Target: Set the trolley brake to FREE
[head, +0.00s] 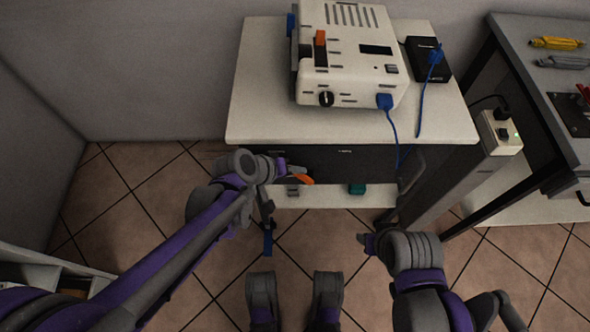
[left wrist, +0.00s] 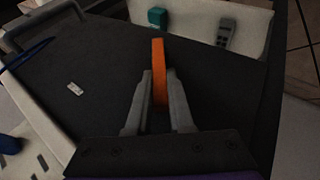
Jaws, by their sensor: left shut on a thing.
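The trolley (head: 250,118) has a white top and a dark front panel. An orange brake lever (head: 302,179) sticks out at that panel. My left gripper (head: 290,170) is at the lever, below the trolley top's front edge. In the left wrist view the orange lever (left wrist: 159,70) stands between the two grey fingers of my left gripper (left wrist: 162,95), which are shut on it. The small markings on the panel are too small to read, and the lever's base is hidden. My right gripper (head: 366,241) is low, apart from the trolley, and its jaws are unclear.
A white device (head: 350,60) with a blue plug and cable and a black box (head: 427,60) stand on the trolley. A teal item (head: 357,188) and a grey item (head: 293,190) are on the lower shelf. A dark table (head: 570,130) and a power strip (head: 500,132) are at right.

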